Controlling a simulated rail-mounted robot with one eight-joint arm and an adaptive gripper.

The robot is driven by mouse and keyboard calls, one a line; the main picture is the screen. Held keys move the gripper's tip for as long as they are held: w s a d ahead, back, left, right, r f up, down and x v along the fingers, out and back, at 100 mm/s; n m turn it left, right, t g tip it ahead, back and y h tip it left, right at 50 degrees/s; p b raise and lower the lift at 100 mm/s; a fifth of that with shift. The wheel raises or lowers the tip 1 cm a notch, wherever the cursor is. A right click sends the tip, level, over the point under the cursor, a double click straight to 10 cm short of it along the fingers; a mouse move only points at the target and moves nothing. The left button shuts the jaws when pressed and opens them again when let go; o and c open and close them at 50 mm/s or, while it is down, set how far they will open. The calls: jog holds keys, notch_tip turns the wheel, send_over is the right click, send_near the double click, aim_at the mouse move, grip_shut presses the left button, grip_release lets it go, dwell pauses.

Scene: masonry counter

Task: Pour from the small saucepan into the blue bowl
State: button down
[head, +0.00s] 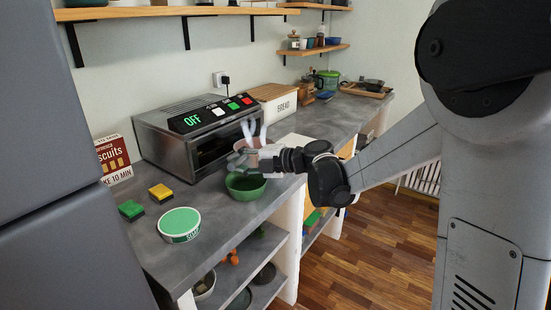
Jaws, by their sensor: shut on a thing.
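My gripper (255,146) is over the counter in front of the oven. It is shut on a small greyish pan (238,160), which looks like the small saucepan. The fingers and wrist hide much of it, and I cannot make out its handle or contents. Just below it, a green bowl (246,190) stands upright on the counter near the front edge. The pan is above the bowl's back rim, and I cannot tell whether they touch.
A steel toaster oven (180,145) stands right behind the bowl. A round green-lidded tub (179,224), a green sponge (131,210) and a yellow sponge (161,192) lie to the left. A bread box (274,102) stands beyond the oven. The counter's front edge is close to the bowl.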

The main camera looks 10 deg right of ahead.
jog(key=shift+s+a, duration=0.2)
jog(key=shift+a, duration=0.15)
jog(key=w+d+r+m+y+p, duration=0.1)
jog(key=w+d+r+m+p, duration=0.2)
jog(key=r, duration=0.4)
jog(key=shift+w+d+r+y+p, duration=0.15)
jog(key=shift+w+d+y+p, duration=0.3)
jog(key=shift+d, duration=0.45)
jog(key=shift+w+d+r+m+y, duration=0.15)
jog(key=shift+w+d+r+m, duration=0.15)
jog(key=shift+w+d, duration=0.15)
jog(key=shift+w+d+r+m+y, duration=0.15)
jog(key=shift+w+d+m, duration=0.15)
jog(key=shift+d, duration=0.15)
jog(key=shift+w+d+r+p, duration=0.1)
jog(key=shift+w+d+p, duration=0.1)
jog(key=shift+d+p, duration=0.1)
jog(key=shift+w+d+r+m+y+p, duration=0.25)
jog(key=shift+w+d+r+m+p, duration=0.4)
jog(key=shift+w+d+r+m, duration=0.4)
jog(key=shift+d+r+t, duration=0.2)
jog(key=shift+d+t, duration=0.05)
jog(key=shift+t, duration=0.05)
